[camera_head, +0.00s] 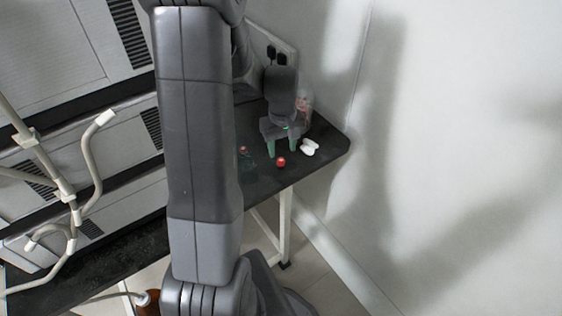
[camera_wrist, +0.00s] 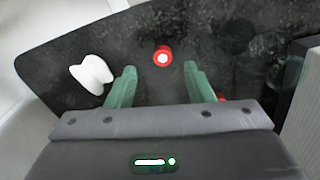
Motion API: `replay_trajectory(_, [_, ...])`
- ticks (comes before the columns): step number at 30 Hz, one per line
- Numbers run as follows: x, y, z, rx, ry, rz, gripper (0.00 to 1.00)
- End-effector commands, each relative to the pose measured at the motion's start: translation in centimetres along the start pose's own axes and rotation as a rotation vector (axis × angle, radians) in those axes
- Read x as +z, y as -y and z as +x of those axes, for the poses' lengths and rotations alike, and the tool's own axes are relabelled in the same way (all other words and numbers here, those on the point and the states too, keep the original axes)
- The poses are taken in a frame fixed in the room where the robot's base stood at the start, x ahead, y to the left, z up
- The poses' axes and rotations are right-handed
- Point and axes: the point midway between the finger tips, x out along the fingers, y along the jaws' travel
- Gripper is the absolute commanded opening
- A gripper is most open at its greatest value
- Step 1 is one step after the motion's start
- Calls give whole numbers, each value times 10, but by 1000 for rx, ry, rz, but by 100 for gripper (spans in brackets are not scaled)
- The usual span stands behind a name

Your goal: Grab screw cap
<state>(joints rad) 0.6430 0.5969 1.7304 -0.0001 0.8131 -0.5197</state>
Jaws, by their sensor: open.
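A small round red screw cap with a pale centre (camera_wrist: 162,56) lies on the dark table top. In the wrist view it sits between the lines of my two green fingers, a little beyond their tips. It also shows in the head view as a red spot (camera_head: 281,162) near the table's front edge. My gripper (camera_wrist: 157,75) is open and empty, with its fingers spread to either side of the cap. In the head view my gripper (camera_head: 284,150) hangs over the right end of the table. I cannot tell its exact height above the cap.
A white rounded object (camera_wrist: 91,74) lies left of the fingers, and also shows in the head view (camera_head: 309,148). Another small red item (camera_head: 243,150) is partly hidden by the right finger in the wrist view. A clear container with reddish contents (camera_head: 304,106) stands behind my gripper.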

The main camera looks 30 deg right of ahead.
Motion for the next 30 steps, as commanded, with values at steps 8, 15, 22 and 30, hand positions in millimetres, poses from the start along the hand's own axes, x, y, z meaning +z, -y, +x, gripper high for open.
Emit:
replay_trajectory(8, [-1,3,38,-2,4,0,47])
replay_trajectory(15, [-2,2,47,0,1,0,47])
replay_trajectory(22, [-2,2,47,0,1,0,28])
replay_trajectory(30, [-2,2,47,-1,1,0,0])
